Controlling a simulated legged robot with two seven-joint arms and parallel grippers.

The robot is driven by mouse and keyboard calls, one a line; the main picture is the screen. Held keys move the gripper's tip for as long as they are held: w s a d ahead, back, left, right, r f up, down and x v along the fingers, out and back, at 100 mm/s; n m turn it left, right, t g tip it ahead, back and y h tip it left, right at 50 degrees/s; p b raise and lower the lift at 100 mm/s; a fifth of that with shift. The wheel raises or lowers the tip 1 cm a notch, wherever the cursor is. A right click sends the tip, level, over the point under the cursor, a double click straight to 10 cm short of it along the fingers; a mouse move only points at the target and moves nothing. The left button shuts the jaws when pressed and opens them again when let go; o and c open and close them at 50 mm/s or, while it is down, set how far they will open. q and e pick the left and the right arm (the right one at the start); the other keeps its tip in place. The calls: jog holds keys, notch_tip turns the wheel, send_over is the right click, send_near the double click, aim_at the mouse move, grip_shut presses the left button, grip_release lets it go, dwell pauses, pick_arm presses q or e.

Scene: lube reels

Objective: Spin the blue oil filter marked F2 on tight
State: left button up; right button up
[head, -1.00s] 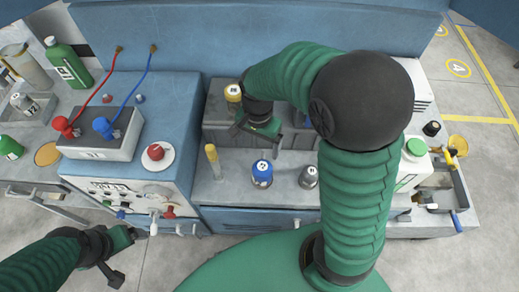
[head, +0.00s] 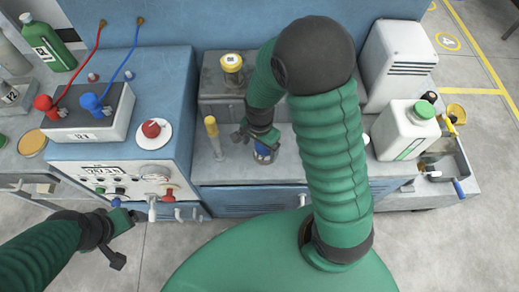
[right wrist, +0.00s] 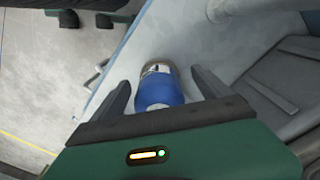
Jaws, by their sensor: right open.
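The blue oil filter (head: 263,152) stands on the grey bench top in the head view, largely covered by my right gripper (head: 257,136). Its marking cannot be read now. In the right wrist view the blue filter (right wrist: 158,90) lies between the two open fingers of the right gripper (right wrist: 161,92), with a gap on each side. Its silvery end points away from the palm. My left gripper (head: 122,218) hangs in front of the blue cabinet at lower left, away from the filter; its jaw state is unclear.
A yellow-topped filter (head: 232,63) sits on the grey block (head: 222,98) behind. A yellow-handled tool (head: 212,136) stands left of my right gripper. A white jug (head: 404,130) stands at right. A switch box (head: 92,115) is at left.

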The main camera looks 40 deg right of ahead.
jog(key=d+f, duration=0.2)
jog(key=shift+d, duration=0.45)
jog(key=shift+a+r, duration=0.15)
jog(key=shift+a, duration=0.35)
jog(key=c, duration=0.3)
jog(key=shift+a+r, duration=0.1)
jog(key=shift+a, duration=0.4)
jog(key=c, duration=0.5)
jog(key=shift+c, duration=1.3)
jog(key=shift+d, duration=0.35)
jog(key=c, duration=0.5)
jog(key=shift+w, duration=0.1)
jog(key=shift+c, duration=1.1)
jog(key=m+p, duration=0.2)
jog(key=shift+w+r+m, duration=0.1)
jog(key=shift+r+m, duration=0.2)
jog(key=shift+w+f+m+p, duration=0.15)
jog(key=shift+m+p, duration=0.5)
jog(key=shift+m, duration=0.45)
pick_arm(q)
jog(key=r, duration=0.1)
jog(key=d+r, duration=0.1)
jog(key=r, duration=0.1)
jog(key=shift+d+r, duration=0.1)
jog(key=shift+d, duration=0.05)
pick_arm(e)
jog(key=shift+d+f, duration=0.1)
